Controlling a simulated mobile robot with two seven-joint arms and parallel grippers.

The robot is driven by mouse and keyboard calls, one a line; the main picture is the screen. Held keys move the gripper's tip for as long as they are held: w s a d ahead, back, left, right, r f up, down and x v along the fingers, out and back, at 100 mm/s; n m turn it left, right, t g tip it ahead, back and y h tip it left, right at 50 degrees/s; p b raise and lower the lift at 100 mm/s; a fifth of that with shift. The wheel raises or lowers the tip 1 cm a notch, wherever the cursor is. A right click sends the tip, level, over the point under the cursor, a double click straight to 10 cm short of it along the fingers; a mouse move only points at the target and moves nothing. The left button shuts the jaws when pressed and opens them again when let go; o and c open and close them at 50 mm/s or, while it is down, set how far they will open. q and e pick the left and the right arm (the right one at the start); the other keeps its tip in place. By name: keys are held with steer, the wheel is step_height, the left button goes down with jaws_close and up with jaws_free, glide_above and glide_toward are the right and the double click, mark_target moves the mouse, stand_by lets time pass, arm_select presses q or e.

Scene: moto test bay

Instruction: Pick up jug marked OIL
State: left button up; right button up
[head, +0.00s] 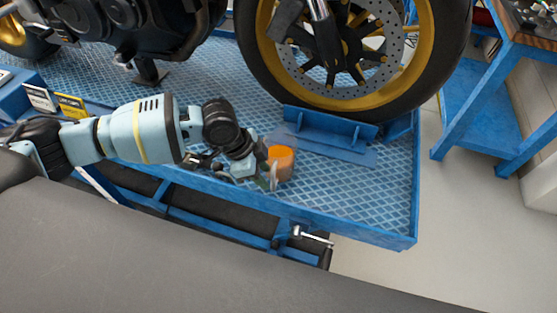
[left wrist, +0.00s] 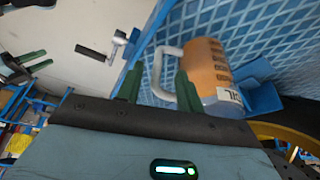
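The jug (head: 281,160) stands on the blue lift platform, with orange contents and a clear upper part. In the left wrist view the jug (left wrist: 207,68) shows a pale handle, dark marks on its side and a white label, partly cut, with letters like "IL". My left gripper (head: 264,176) is at the jug's handle side. In the left wrist view its two green fingers (left wrist: 158,88) are apart, with the handle between them and a gap at the left finger. My right gripper (left wrist: 44,59) shows at the left edge of that view, fingers apart and empty.
The blue platform (head: 370,205) has a raised rim. A motorcycle wheel (head: 350,90) and blue wheel chock (head: 325,130) stand close behind the jug. A crank handle (head: 312,236) sticks out from the platform's front. A blue workbench (head: 490,90) stands at right.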

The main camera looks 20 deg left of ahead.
arm_select(q)
steer(key=shift+x, duration=1.9)
steer(key=shift+s+d+r, duration=0.1)
steer(key=shift+s+d, duration=0.05)
steer(key=shift+c, duration=0.5)
jaws_close()
